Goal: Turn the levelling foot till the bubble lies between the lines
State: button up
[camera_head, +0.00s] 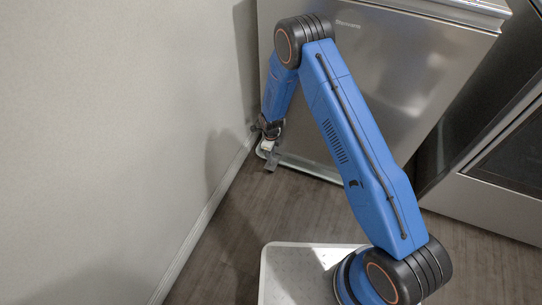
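The washer (385,85) is a brushed silver cabinet with a flat front, standing at the back against the wall corner. Its lower left front corner is close to the floor, behind my gripper (271,158). My gripper points down at that corner, low near the floor. It is small and dark in this view, and I cannot tell whether its fingers are apart or closed on anything. The levelling foot cannot be made out; the gripper and wrist cover that corner. No bubble or lines can be made out in this view.
A grey wall (110,110) with a pale skirting board (205,218) runs close along the left of my gripper. A steel appliance with a dark glass door (515,155) stands at the right. The wooden floor (300,212) in front of the washer is clear.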

jog(key=shift+f, duration=0.4)
jog(key=shift+c, duration=0.3)
grip_shut()
jog(key=n, duration=0.5)
jog(key=shift+n, duration=0.3)
jog(key=n, duration=1.2)
jog(key=shift+n, duration=0.3)
jog(key=n, duration=0.6)
